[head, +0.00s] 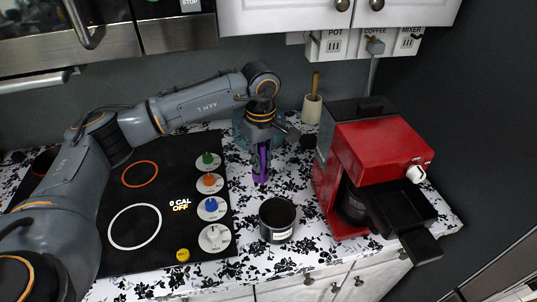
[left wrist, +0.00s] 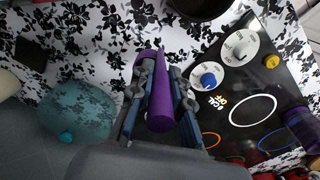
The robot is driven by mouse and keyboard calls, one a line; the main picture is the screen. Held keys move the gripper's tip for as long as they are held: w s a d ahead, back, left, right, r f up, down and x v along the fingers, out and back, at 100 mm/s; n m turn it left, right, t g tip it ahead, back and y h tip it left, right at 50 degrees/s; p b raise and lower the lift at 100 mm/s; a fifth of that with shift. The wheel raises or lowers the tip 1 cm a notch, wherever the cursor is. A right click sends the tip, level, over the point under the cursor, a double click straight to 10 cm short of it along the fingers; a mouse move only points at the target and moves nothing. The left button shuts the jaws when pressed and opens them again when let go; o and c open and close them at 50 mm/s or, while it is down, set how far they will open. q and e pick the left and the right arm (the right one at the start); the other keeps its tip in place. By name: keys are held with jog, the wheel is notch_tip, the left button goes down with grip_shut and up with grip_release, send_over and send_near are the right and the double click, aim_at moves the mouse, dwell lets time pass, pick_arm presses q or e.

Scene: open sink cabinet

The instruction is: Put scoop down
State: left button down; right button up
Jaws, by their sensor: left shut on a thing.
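My left gripper (head: 262,155) points down over the counter and is shut on the purple scoop (head: 261,175). In the left wrist view the purple scoop (left wrist: 155,90) lies between the two fingers (left wrist: 160,98). Its lower end is close to the counter; I cannot tell whether it touches. The floral black-and-white counter (head: 300,255) lies below, between the stove and the coffee maker. My right gripper is not in view.
A dark open canister (head: 277,220) stands just in front of the scoop. A teal glass bowl (left wrist: 75,115) is behind the gripper. A red coffee maker (head: 375,150) stands to the right, and a black stovetop (head: 150,215) with coloured knobs to the left. A utensil crock (head: 312,108) is at the back.

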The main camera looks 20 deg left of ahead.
pick_arm(q)
jog(key=f, duration=0.1)
jog(key=w+a+f+p, duration=0.1)
jog(key=w+a+f, duration=0.1)
jog(key=shift+a+f, duration=0.2)
jog(key=shift+f, duration=0.15)
notch_tip(320, 180, down, 2)
jog(key=shift+f+p, duration=0.25)
jog(key=shift+p, duration=1)
jog(key=shift+f, duration=0.35)
jog(key=shift+w, duration=0.1)
jog(key=shift+f, duration=0.15)
jog(key=c, duration=1.3)
grip_release()
